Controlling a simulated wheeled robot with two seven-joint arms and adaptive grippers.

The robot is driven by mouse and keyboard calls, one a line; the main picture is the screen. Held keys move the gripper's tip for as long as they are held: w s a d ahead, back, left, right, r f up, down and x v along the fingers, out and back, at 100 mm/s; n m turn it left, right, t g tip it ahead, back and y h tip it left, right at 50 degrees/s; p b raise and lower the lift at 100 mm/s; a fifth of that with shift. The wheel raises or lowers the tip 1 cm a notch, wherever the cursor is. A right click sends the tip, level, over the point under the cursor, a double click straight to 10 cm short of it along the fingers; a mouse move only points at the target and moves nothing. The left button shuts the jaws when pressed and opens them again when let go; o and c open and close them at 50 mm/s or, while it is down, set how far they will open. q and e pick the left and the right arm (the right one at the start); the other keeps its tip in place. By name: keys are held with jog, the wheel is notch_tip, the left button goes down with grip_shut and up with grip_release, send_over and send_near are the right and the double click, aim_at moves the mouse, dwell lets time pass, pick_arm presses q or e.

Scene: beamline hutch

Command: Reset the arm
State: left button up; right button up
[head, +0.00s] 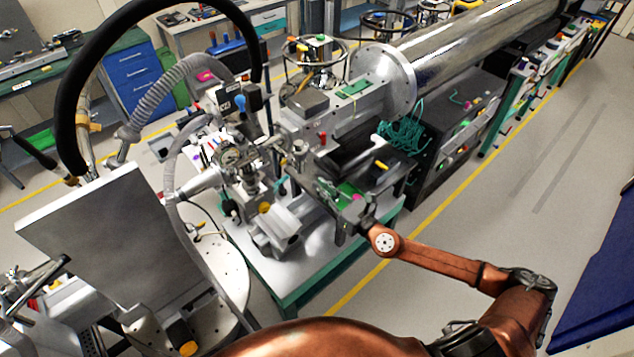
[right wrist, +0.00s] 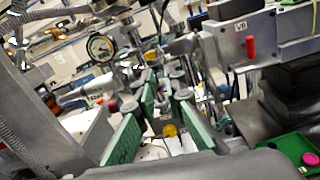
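My right arm (head: 440,262) is copper-coloured and reaches in from the lower right, bent at the elbow. Its gripper (head: 325,190) is over the teal-edged bench, close in front of the grey beamline equipment. In the right wrist view two fingers with green pads stand apart, and the right gripper (right wrist: 160,100) looks open with nothing held between the pads. A yellow knob (right wrist: 170,130) shows in the gap; I cannot tell how far it is from the fingers. My left gripper is not in view.
A pressure gauge (head: 232,155) and valves (head: 265,205) crowd the bench (head: 285,292) left of the gripper. A red-handled part (right wrist: 250,47) and a green tray with a pink knob (right wrist: 305,158) are close on the right. The floor (head: 500,180) at the right is clear.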

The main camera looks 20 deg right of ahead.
dwell(0.4)
